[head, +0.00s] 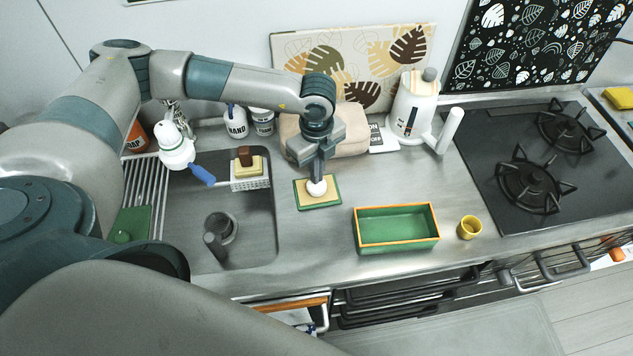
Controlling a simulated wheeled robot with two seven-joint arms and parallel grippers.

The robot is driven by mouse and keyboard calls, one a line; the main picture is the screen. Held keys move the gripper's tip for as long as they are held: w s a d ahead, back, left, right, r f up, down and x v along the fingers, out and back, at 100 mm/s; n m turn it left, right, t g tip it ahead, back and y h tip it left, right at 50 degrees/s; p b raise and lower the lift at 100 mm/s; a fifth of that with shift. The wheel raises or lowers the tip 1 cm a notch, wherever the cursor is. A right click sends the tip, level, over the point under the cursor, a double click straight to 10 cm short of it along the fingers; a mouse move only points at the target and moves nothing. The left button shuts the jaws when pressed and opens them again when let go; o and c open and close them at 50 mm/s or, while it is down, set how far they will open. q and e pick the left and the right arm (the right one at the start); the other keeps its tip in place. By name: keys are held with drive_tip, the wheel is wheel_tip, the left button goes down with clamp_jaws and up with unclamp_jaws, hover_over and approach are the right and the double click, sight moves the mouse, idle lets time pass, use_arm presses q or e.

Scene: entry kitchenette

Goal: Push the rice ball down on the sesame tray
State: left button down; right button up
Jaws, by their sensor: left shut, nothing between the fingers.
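The sesame tray (302,203) is a small flat tray with a green rim and a tan inside, on the steel counter right of the sink. The white rice ball (316,188) is on the tray, near its middle. My left gripper (319,176) points down right above the rice ball, its fingers shut with nothing between them. The fingertips look to be at the top of the ball; I cannot tell for sure whether they touch. My right gripper is not in view.
A green box with an orange rim (398,247) and a yellow cup (469,227) stand to the right. A white kettle (412,108) and a beige bag (345,130) are behind. The sink (250,235) is left, the stove (560,170) far right.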

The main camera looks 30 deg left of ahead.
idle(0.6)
use_arm(q)
drive_tip(key=shift+f+b, duration=0.6)
drive_tip(key=shift+f, duration=0.1)
drive_tip(key=shift+r, duration=0.1)
idle(1.0)
idle(1.1)
drive_tip(key=shift+s+b, duration=0.1)
drive_tip(key=shift+b, duration=0.2)
idle(1.0)
idle(0.4)
drive_tip(key=shift+r+p, duration=1.65)
drive_tip(key=shift+r, duration=1.35)
